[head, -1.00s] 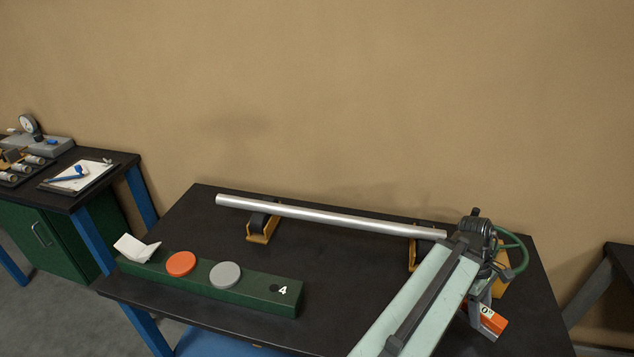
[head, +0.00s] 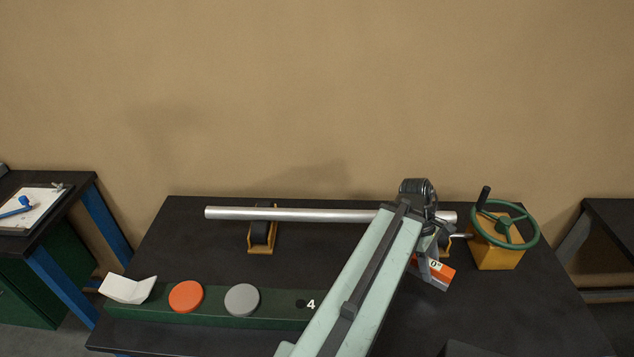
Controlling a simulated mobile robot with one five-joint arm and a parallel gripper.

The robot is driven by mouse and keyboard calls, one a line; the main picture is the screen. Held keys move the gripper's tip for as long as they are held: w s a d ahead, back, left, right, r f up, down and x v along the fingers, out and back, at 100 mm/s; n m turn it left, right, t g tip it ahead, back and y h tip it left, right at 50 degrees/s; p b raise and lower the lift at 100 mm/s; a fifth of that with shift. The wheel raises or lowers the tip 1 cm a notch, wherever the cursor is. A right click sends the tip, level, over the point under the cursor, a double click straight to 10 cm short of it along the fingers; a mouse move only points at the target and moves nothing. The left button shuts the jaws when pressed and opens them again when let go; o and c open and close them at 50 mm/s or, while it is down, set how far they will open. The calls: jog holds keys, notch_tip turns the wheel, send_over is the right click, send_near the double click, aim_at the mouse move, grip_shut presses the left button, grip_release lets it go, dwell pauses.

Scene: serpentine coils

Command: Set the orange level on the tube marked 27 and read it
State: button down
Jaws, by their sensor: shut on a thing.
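A silver tube (head: 300,215) lies across the back of the dark bench on yellow roller stands, one of which (head: 262,236) shows clearly. I see no 27 on the tube. My gripper (head: 436,256) is shut on the orange level (head: 443,275), which shows a pale end face with a small 0° mark. It holds the level in front of the tube's right part, apart from the tube in the picture. My arm hides part of the tube and most of the right stand.
A yellow block with a green handwheel (head: 505,232) stands right of the tube. A green box (head: 222,312) marked 4 sits at the front left, with an orange disc (head: 186,296), a grey disc (head: 242,299) and a folded white card (head: 128,288). The bench's middle is partly clear.

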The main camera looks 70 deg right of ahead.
jog(key=w+d+r+n+p, duration=0.1)
jog(key=w+d+r+p, duration=0.15)
jog(key=w, duration=0.25)
jog(key=w+d+r+n+h+p, duration=0.1)
jog(key=w+d+r+p, duration=0.15)
jog(key=w, duration=0.25)
jog(key=w+d+r+n+p, duration=0.1)
jog(key=w+d+r+p, duration=0.15)
jog(key=w, duration=0.25)
notch_tip(320, 180, up, 5)
jog(key=n+h+p, duration=0.2)
jog(key=n+p, duration=0.2)
jog(key=p, duration=0.2)
send_over(334, 211)
jog(key=w, duration=0.1)
jog(key=f+b, duration=0.4)
jog(key=b, duration=0.1)
jog(key=shift+a+f, duration=0.2)
jog(key=shift+f, duration=0.05)
jog(key=shift+f+b, duration=0.2)
jog(key=shift+b, duration=0.2)
jog(key=shift+f+b, duration=0.95)
jog(key=shift+f, duration=0.1)
jog(key=shift+f+b, duration=0.35)
jog(key=shift+b, duration=0.1)
